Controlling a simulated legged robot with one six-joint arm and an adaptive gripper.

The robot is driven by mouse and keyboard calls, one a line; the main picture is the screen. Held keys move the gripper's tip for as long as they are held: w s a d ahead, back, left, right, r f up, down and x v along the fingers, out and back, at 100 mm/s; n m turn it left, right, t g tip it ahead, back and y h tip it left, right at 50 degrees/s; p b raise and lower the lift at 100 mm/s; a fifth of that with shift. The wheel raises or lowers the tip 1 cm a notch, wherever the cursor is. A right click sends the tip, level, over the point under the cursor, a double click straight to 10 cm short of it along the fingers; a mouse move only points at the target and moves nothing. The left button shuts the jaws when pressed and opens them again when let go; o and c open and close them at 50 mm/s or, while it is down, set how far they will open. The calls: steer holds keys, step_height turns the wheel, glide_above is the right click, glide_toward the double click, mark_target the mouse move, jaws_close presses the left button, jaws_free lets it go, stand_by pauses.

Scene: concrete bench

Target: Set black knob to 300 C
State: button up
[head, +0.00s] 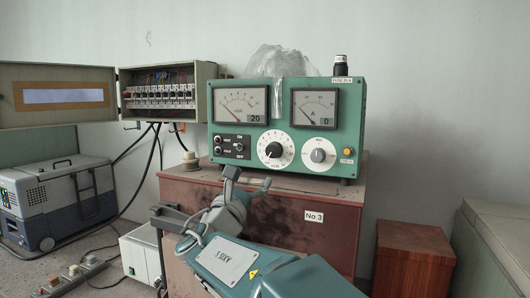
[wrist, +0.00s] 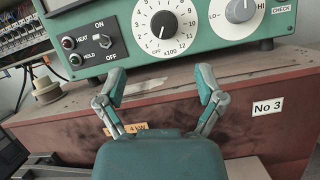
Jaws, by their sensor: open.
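The black knob (head: 273,150) sits at the centre of a round white dial on the green instrument panel. In the wrist view the black knob (wrist: 164,25) is at top centre. The dial is marked up to 12, with "x100" and "OFF" at the bottom. The knob's white line seems to point down near OFF; its exact setting is too small to read. My gripper (wrist: 162,85) is open and empty, its two fingers spread below and in front of the knob, apart from it. It also shows in the head view (head: 247,181).
A grey knob (head: 318,155) on a second white dial is right of the black one. Heat and hold buttons and an on/off switch (head: 240,147) are left. Two meters (head: 240,104) are above. The panel stands on a red-brown cabinet (head: 310,205) marked No 3.

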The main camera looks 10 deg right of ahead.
mark_target(271, 152)
steer(key=x, duration=1)
steer(key=shift+w+d, duration=0.2)
steer(key=shift+d, duration=0.15)
steer(key=c, duration=1.1)
